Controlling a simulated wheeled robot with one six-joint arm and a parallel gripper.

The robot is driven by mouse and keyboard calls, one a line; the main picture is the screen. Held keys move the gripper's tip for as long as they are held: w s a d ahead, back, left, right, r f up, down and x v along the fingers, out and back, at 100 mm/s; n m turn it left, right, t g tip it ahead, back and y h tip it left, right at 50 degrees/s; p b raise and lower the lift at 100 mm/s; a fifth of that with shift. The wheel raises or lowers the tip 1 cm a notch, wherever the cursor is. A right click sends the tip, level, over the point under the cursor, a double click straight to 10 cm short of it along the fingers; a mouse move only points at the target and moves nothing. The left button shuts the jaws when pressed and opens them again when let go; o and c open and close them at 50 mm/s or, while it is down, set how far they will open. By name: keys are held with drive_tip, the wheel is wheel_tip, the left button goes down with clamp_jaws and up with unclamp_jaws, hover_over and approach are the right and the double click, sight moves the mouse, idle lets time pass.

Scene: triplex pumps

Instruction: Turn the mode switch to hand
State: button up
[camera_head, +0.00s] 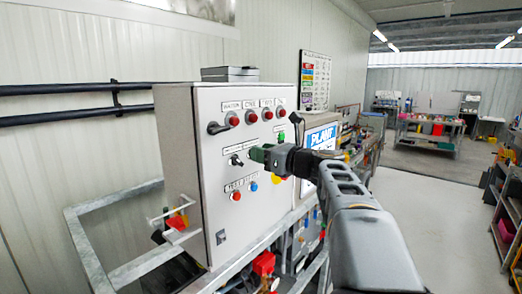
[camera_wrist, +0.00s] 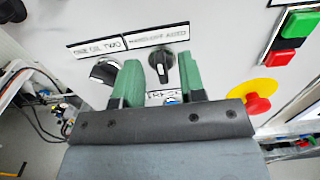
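The mode switch, a black knob (camera_wrist: 162,69) below a white HAND-OFF-AUTO label (camera_wrist: 158,36), shows in the wrist view between my two green fingers. Its handle looks close to upright with a pale mark; I cannot tell its exact setting. My gripper (camera_wrist: 159,60) is open, one finger on each side of the knob. Whether either finger touches it I cannot tell. In the head view my gripper (camera_head: 257,154) is at the front of the grey control cabinet (camera_head: 212,190) and hides this knob.
A second black knob (camera_wrist: 103,73) sits just left of my left finger. To the right are a red and yellow emergency stop (camera_wrist: 257,103) and a green and red push-button pair (camera_wrist: 290,40). A red lamp row (camera_head: 252,116) lies above. The aisle floor (camera_head: 430,200) is clear.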

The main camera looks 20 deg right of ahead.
drive_tip(key=shift+w+a, duration=0.2)
drive_tip(key=shift+w, duration=0.2)
drive_tip(key=shift+c, duration=0.4)
clamp_jaws()
